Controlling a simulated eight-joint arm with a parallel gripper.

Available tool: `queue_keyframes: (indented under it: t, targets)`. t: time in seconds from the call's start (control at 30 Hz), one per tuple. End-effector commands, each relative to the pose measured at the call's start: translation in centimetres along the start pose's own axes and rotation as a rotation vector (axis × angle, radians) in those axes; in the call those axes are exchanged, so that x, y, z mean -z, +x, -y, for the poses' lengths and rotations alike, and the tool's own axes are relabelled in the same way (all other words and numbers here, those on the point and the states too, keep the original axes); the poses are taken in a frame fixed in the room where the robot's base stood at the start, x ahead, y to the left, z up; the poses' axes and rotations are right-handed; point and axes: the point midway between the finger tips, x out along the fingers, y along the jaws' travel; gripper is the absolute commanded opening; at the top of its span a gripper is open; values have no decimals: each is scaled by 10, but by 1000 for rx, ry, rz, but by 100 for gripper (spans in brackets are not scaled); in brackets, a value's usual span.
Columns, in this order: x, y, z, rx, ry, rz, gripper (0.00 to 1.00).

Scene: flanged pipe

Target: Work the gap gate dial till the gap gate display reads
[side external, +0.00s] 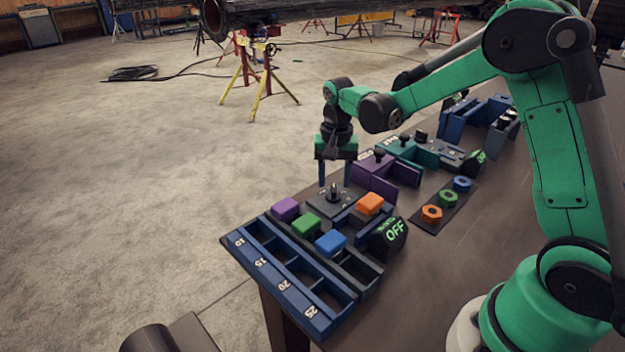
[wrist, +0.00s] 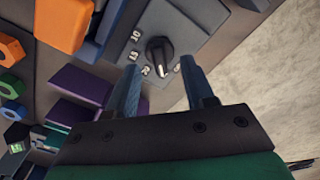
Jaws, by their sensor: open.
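A black dial knob (side external: 333,190) stands on a grey plate (side external: 322,205) near the table's far edge. The knob also shows in the wrist view (wrist: 158,54), with white numbers beside it, one reading 10. My gripper (side external: 336,184) points down over the plate. In the wrist view my gripper (wrist: 160,66) is open, one finger on each side of the knob, with no clear contact. A dark display (side external: 393,235) near the dial reads OFF in green. A second display (side external: 477,160) further back also shows green letters. No label saying which is the gap gate display is legible.
A blue slotted rack (side external: 283,288) numbered 10 to 25 lies at the table's near end. Purple, green, blue and orange (side external: 370,203) blocks sit close to the dial. Purple brackets (side external: 375,178) stand behind it. Coloured nuts lie on a dark tray (side external: 425,228).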

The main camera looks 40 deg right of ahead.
Motion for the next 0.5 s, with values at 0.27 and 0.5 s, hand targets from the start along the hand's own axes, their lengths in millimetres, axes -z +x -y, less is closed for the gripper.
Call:
queue_keyframes:
  t: [0.27,0.5]
  targets:
    - [0,-34,0,0,0,-1,47]
    - [0,-38,0,0,0,-1,47]
